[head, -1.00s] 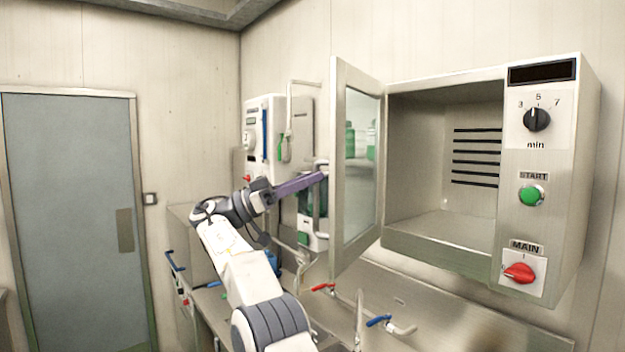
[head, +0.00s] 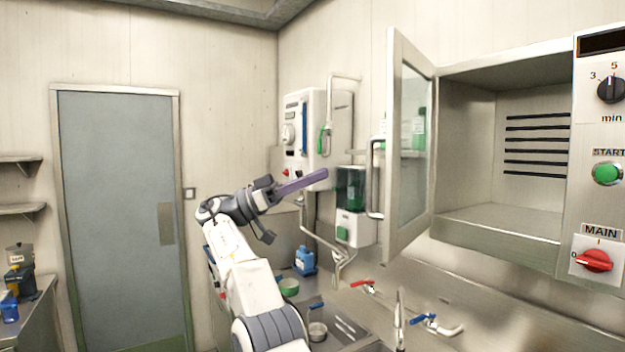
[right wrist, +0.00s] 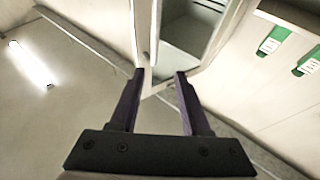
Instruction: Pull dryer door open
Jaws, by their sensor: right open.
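The dryer (head: 480,160) is a steel cabinet on the right wall in the head view, with its interior showing. Its glass-paned door (head: 411,150) stands swung open toward the left, and a bar handle (head: 373,178) is on the door's outer face. My right gripper (head: 318,177) has purple fingers and is left of the handle, apart from it. In the right wrist view the gripper (right wrist: 158,78) is open and empty, with the door's edge (right wrist: 146,45) beyond the fingertips. My left gripper is not in view.
A sink with red (head: 363,283) and blue (head: 421,317) taps lies below. A green dispenser (head: 350,187) and a white wall unit (head: 305,136) are behind the gripper. A grey room door (head: 118,200) is at left. Free air lies between the gripper and handle.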

